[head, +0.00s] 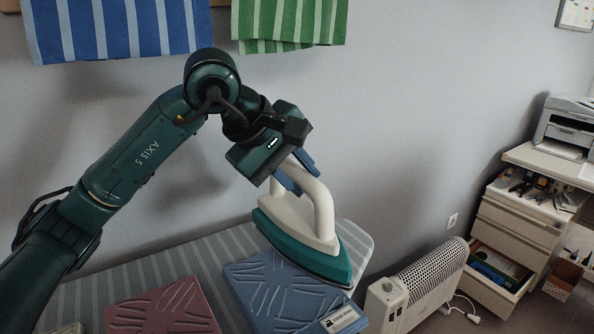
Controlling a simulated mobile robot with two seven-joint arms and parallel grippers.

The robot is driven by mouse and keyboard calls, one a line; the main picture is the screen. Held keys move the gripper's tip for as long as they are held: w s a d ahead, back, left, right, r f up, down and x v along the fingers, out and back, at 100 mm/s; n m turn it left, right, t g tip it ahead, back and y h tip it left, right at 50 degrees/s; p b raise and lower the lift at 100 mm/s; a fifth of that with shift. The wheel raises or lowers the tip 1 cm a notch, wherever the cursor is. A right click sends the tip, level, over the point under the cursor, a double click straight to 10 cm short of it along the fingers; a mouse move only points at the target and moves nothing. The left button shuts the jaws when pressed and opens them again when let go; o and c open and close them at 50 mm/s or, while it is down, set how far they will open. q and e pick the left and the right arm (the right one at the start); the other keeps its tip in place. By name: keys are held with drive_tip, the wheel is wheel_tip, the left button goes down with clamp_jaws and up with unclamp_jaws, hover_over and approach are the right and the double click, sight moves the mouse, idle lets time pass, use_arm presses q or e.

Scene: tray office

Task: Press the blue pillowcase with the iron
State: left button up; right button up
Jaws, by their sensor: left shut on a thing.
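My left gripper (295,174) is shut on the handle of the iron (315,212), which is white above with a teal lower part. The iron is tilted, with its tip toward the lower right. It overlaps the upper right part of the blue pillowcase (270,293) in the head view; I cannot tell whether it touches the cloth. The pillowcase lies on the striped ironing board (190,258), has raised creases and carries a pale label at its lower right corner. My right gripper is not in view.
A creased red cloth (160,308) lies on the board left of the pillowcase. A white heater (418,285) stands right of the board. Drawers (515,235), one pulled open, and a printer (568,125) stand at the right. Blue (120,30) and green (290,22) striped cloths hang above.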

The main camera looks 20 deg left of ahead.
sight(311, 225)
use_arm(q)
drive_tip(key=shift+f+b, duration=0.35)
drive_tip(key=shift+f, duration=0.1)
wheel_tip(311, 225, down, 3)
drive_tip(key=shift+w+r+b, duration=0.1)
drive_tip(key=shift+b, duration=1.15)
wheel_tip(311, 225, down, 2)
drive_tip(key=shift+m+b, duration=0.4)
drive_tip(key=shift+b, duration=0.45)
drive_tip(key=shift+f+h, duration=0.3)
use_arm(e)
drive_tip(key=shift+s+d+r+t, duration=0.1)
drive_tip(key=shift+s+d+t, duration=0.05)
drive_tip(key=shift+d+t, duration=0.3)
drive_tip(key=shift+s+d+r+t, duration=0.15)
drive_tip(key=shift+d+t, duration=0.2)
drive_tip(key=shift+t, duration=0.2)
use_arm(q)
drive_tip(key=shift+f+b, duration=0.25)
drive_tip(key=shift+b, duration=0.2)
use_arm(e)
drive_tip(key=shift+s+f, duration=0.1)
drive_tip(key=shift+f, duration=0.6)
use_arm(q)
drive_tip(key=shift+f, duration=0.25)
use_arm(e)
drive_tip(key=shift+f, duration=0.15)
use_arm(q)
drive_tip(key=shift+f, duration=0.1)
